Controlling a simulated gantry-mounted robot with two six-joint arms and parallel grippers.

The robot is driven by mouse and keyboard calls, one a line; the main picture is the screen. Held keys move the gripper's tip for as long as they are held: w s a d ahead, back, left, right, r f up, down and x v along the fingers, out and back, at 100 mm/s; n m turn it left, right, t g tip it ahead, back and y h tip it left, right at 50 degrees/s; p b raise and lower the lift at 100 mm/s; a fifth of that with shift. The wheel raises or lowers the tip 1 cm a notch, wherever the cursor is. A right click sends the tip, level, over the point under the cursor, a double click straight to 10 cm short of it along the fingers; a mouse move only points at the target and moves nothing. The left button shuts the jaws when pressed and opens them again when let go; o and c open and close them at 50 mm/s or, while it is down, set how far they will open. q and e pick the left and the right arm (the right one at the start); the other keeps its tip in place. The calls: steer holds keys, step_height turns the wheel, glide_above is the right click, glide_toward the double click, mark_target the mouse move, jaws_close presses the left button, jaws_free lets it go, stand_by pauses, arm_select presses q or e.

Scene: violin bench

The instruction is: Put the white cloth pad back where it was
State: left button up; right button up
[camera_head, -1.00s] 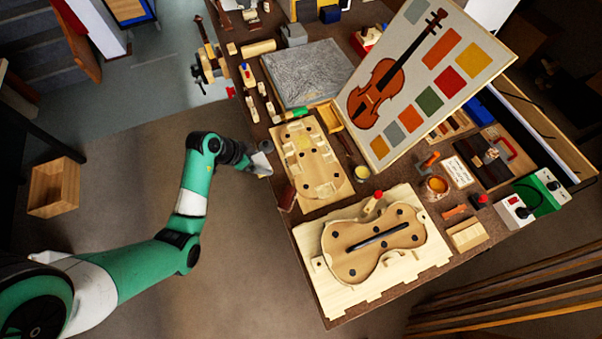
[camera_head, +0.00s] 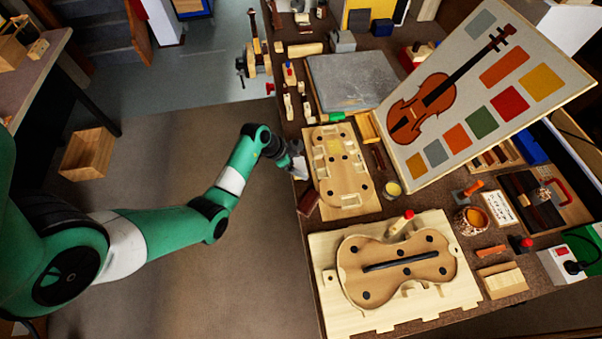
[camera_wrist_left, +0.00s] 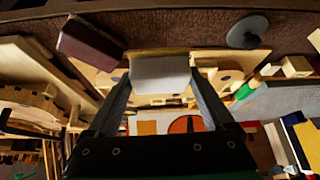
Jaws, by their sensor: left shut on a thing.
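My left gripper (camera_head: 297,163) is at the left edge of the bench, beside the wooden template board (camera_head: 352,197). In the left wrist view its two fingers are shut on the white cloth pad (camera_wrist_left: 160,75), a pale block-like piece held between the fingertips. In the head view the pad (camera_head: 300,172) is small and partly hidden by the gripper. I cannot tell whether the pad touches the bench. My right gripper is not in view.
A dark red-brown block (camera_head: 308,204) lies just in front of the gripper. The violin body in its wooden mould (camera_head: 328,290) lies nearer. A grey slab (camera_head: 350,85) lies farther back. A violin picture board (camera_head: 455,160) leans at the right.

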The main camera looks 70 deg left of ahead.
mark_target(301, 164)
arm_select(q)
steer(key=f, duration=0.1)
steer(key=a+f+b, duration=0.1)
steer(key=w+f, duration=0.1)
steer(key=shift+w+a+f+b, duration=0.1)
steer(key=shift+a+f+b, duration=0.05)
steer(key=shift+a+b, duration=0.2)
steer(key=shift+w+a, duration=0.15)
steer(key=shift+a, duration=0.05)
steer(key=shift+a+f+b, duration=0.15)
steer(key=shift+f+b, duration=0.15)
steer(key=shift+f, duration=0.05)
step_height(301, 164, down, 3)
steer(key=shift+f+b, duration=0.1)
steer(key=shift+b, duration=1.1)
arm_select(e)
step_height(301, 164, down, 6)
arm_select(q)
steer(key=shift+w, duration=0.1)
steer(key=o, duration=1.5)
steer(key=p+v, duration=0.7)
steer(key=v, duration=0.5)
steer(key=shift+r, duration=0.25)
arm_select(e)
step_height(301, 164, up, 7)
